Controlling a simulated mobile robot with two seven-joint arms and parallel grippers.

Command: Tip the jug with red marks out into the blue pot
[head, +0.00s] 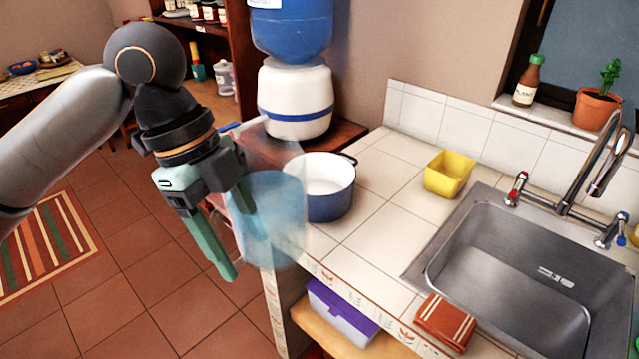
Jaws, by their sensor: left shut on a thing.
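My left gripper (236,238) is shut on a clear, bluish jug (278,225), with its teal fingers at the jug's left side. The jug is in the air off the counter's left edge, roughly upright, in front of and left of the blue pot. No red marks can be made out on it, and its handle is mostly hidden by the fingers. The blue pot (330,204) stands on the tiled counter near its left end, open at the top with a white inside. The jug overlaps the pot's left side in the picture. My right gripper is out of view.
A water dispenser (293,100) with a blue bottle stands behind the pot. A yellow tub (448,174), a steel sink (520,270) and a folded red cloth (444,322) are to the right. Bare tiles (385,215) lie between pot and sink.

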